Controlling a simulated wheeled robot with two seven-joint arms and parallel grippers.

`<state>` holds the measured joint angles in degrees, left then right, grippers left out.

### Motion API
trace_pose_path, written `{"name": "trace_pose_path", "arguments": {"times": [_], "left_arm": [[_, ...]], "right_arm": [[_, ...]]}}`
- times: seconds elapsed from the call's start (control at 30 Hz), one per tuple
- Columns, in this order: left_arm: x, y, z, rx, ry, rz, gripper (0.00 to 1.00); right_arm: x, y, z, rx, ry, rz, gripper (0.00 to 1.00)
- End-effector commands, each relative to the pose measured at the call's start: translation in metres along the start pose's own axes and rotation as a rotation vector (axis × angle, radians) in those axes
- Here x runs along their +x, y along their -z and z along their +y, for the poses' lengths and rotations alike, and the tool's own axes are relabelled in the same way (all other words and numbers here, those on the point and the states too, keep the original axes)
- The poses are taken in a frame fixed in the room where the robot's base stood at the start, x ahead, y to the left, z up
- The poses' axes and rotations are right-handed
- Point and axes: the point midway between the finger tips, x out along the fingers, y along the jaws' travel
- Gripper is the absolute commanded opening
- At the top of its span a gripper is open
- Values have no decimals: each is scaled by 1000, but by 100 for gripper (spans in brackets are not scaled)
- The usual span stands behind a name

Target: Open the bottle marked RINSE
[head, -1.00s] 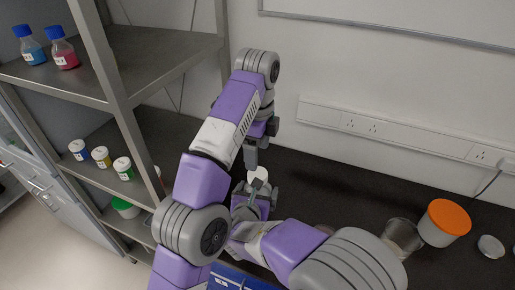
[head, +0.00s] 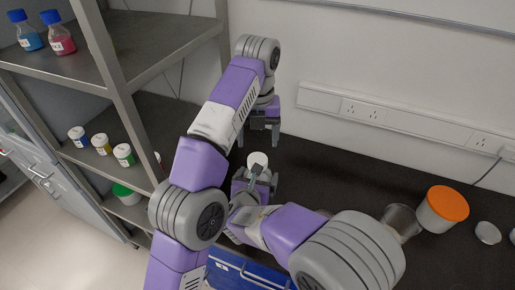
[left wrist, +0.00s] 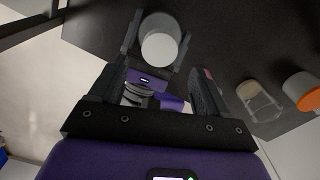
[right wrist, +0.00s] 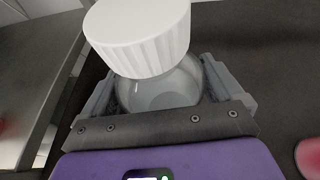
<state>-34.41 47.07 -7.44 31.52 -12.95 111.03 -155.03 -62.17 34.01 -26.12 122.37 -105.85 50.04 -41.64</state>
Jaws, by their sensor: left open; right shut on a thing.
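A clear bottle (right wrist: 160,90) with a white ribbed cap (right wrist: 140,35) stands between the fingers of my right gripper (right wrist: 158,80), which is shut on its body below the cap. In the head view the white cap (head: 258,159) shows at the bench, above my right gripper (head: 256,180). The cap is still on the bottle. No label is readable, so I cannot tell whether it is marked RINSE. My left gripper (head: 262,138) is open and empty, above and behind the cap. In the left wrist view the cap (left wrist: 158,47) shows beyond and between the open fingers (left wrist: 160,75).
An orange-lidded jar (head: 442,212) and a clear beaker (head: 401,222) stand at the right of the dark bench. A metal shelf (head: 130,55) on the left holds several bottles and small jars. The bench behind and right of the bottle is clear.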

Motion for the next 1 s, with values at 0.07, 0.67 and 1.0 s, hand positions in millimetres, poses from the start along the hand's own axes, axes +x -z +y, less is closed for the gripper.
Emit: {"name": "trace_pose_path", "arguments": {"times": [0.07, 0.67, 1.0], "left_arm": [[5, 0, 0, -1, -2, 1, 77], [65, 1, 0, -3, -1, 1, 77], [74, 1, 0, -4, 0, 0, 77]], "right_arm": [[0, 0, 0, 0, 0, 1, 9], [0, 0, 0, 0, 0, 1, 9], [0, 0, 0, 0, 0, 1, 9]]}}
